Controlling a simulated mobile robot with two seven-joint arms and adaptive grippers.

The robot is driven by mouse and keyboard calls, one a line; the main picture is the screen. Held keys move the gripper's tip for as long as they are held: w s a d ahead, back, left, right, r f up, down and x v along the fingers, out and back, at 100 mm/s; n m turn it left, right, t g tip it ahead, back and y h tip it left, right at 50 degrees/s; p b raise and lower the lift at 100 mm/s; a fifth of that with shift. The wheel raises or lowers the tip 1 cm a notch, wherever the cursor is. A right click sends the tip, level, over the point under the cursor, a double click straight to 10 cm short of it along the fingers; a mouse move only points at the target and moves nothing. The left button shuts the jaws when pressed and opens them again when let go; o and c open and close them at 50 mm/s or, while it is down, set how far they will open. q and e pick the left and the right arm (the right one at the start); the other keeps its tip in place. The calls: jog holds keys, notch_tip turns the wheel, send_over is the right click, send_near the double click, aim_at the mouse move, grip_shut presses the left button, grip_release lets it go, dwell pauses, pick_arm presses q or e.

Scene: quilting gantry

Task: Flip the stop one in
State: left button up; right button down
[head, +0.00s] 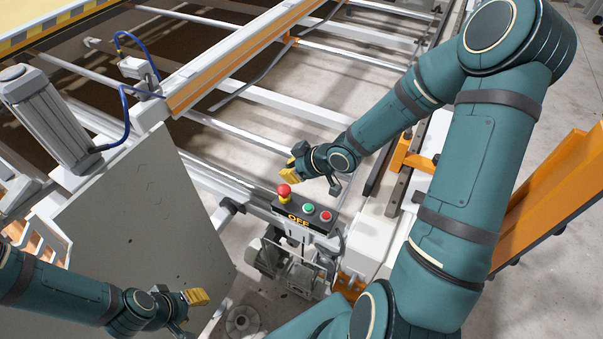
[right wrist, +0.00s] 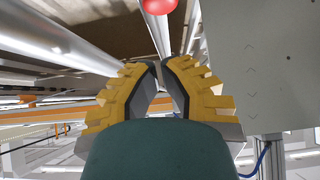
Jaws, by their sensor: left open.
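A dark control box (head: 318,222) stands on the machine's rail, with a lettered label reading OFF. A red mushroom stop button (head: 284,190) on a yellow collar is at its left end. A green button (head: 308,208) and a flat red button (head: 326,216) sit to its right. The red stop button also shows at the top edge of the right wrist view (right wrist: 158,5). My right gripper (head: 312,178) is just above and beside the stop button, apparently apart from it; its fingers (right wrist: 162,72) look close together and hold nothing visible. My left gripper (head: 190,312) is open and empty at lower left.
A large grey panel (head: 150,215) stands left of the box. A motor (head: 50,120) with a blue cable is at upper left. White rails and an orange beam (head: 240,58) run behind. Machinery (head: 290,268) lies below the box. An orange guard (head: 555,200) is at right.

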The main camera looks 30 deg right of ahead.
aim_at(287, 187)
jog(key=f, duration=0.1)
jog(key=w+f+b, duration=0.1)
jog(key=a+f+b, duration=0.1)
jog(key=f, duration=0.1)
jog(key=shift+w+f, duration=0.1)
jog(key=shift+w, duration=0.1)
jog(key=shift+f, duration=0.7)
jog(key=shift+d, duration=0.1)
